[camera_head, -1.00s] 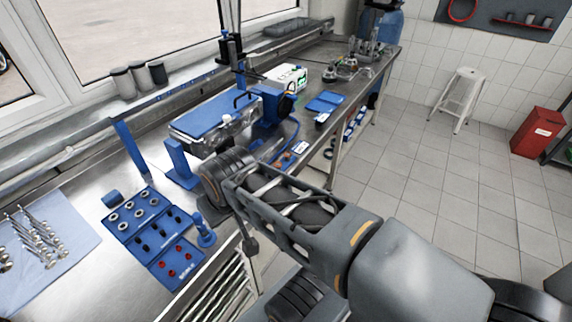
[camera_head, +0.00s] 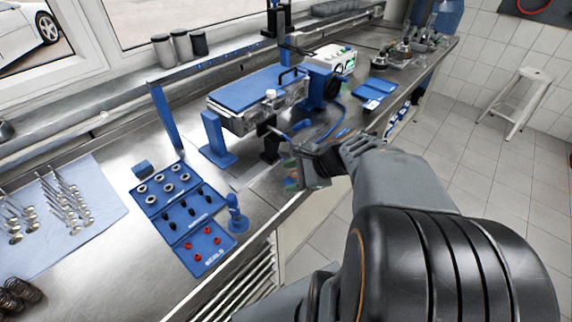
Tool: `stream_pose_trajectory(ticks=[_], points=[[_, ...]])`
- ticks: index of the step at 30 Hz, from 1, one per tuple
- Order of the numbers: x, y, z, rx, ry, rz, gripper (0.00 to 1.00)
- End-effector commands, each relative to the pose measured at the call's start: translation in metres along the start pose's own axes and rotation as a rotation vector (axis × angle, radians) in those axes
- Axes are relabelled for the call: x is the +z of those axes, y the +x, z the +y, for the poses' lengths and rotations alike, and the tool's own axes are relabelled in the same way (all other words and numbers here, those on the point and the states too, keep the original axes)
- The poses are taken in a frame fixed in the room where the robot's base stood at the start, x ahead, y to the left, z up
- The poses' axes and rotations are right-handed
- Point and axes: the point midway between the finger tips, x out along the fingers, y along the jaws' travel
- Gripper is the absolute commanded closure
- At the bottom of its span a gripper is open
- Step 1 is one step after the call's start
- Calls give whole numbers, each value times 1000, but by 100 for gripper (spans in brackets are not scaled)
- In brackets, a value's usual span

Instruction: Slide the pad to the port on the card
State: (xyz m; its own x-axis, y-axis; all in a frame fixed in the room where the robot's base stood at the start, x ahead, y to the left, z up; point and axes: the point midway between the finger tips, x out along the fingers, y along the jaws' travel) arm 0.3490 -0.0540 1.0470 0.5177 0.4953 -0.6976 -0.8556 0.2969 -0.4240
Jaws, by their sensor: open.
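My gripper (camera_head: 308,163) is over the front edge of the steel bench, in front of the engine part on its blue stand. It is open. A small flat piece with green and orange marks (camera_head: 290,172) shows just left of the gripper; it may be the card, but it is too small to read. I cannot make out the pad or the port. The gripper and wrist hide part of this area, and I cannot tell whether the gripper touches the marked piece.
The engine part with a blue top (camera_head: 258,88) stands close behind the gripper. A blue seal tray (camera_head: 180,208) and a blue upright tool (camera_head: 236,214) are to the left. Valves lie on a blue cloth (camera_head: 100,235). A blue booklet-like item (camera_head: 374,92) lies to the right.

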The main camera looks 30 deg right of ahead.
Motion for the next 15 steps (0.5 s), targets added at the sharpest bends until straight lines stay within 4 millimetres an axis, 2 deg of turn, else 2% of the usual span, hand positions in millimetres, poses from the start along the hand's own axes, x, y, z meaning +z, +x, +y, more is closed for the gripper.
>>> stream_pose_trajectory(ticks=[1, 3, 6, 11, 15], points=[[-23, 4, -5, -77, 177, -37, 44], [-43, 0, -16, -176, 383, -98, 44], [-67, -8, -28, -294, 604, -172, 44], [-90, -17, -41, -403, 790, -249, 44], [-93, -8, -50, -426, 831, -269, 44]])
